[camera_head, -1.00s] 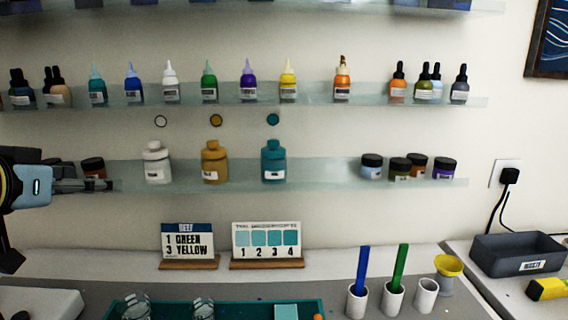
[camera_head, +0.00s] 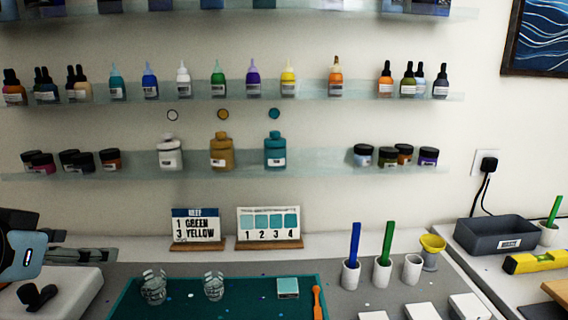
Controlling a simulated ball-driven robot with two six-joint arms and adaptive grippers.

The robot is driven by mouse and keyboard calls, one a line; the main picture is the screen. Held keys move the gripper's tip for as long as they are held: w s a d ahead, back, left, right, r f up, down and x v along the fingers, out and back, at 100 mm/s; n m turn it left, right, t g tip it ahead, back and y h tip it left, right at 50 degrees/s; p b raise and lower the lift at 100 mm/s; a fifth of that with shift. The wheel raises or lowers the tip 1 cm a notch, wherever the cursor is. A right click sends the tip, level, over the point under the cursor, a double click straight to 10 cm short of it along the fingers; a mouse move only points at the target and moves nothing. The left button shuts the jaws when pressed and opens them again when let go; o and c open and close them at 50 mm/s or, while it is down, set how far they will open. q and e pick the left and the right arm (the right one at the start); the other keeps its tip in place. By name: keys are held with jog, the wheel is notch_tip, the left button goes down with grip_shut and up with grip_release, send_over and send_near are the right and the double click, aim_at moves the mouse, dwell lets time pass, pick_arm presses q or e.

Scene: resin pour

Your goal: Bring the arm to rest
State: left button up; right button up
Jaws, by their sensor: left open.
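My left gripper (camera_head: 82,256) is at the left edge, its open fingers pointing right over a white block-like surface (camera_head: 75,284) at the front left. It holds nothing that I can see. My right gripper is not in view. The teal tray (camera_head: 228,306) on the table holds two clear cups (camera_head: 153,287), a small pale teal square (camera_head: 288,287) and an orange stick (camera_head: 318,302).
Bottles and jars stand on wall shelves (camera_head: 330,168). Two sign cards (camera_head: 197,226) stand behind the tray. White holders (camera_head: 351,275) with blue and green sticks and a yellow funnel (camera_head: 431,243) stand right. A grey bin (camera_head: 497,233) is farther right.

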pick_arm(q)
jog(key=s+d+f+g+y, duration=0.1)
jog(key=s+d+f+g, duration=0.3)
jog(key=s, duration=0.7)
jog(key=s+a+f+g+y, duration=0.1)
jog(key=s+f+g, duration=0.2)
jog(key=s+f, duration=0.55)
jog(key=s+a+f+n+g+b, duration=0.15)
jog(key=f+b, duration=0.25)
jog(key=f, duration=1.3)
jog(key=s+a+f+m+b, duration=0.1)
jog(key=s+f+b, duration=0.25)
jog(key=f, duration=1.25)
jog(key=s+a+f+g+b, duration=0.1)
jog(key=s+f+b, duration=0.6)
jog(key=s+f, duration=1.1)
notch_tip(320, 180, down, 4)
jog(key=shift+f+n, duration=0.15)
jog(key=shift+n, duration=0.2)
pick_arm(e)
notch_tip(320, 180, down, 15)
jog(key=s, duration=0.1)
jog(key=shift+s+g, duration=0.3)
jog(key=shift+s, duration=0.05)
pick_arm(q)
jog(key=shift+s+g, duration=0.1)
jog(key=shift+g, duration=0.15)
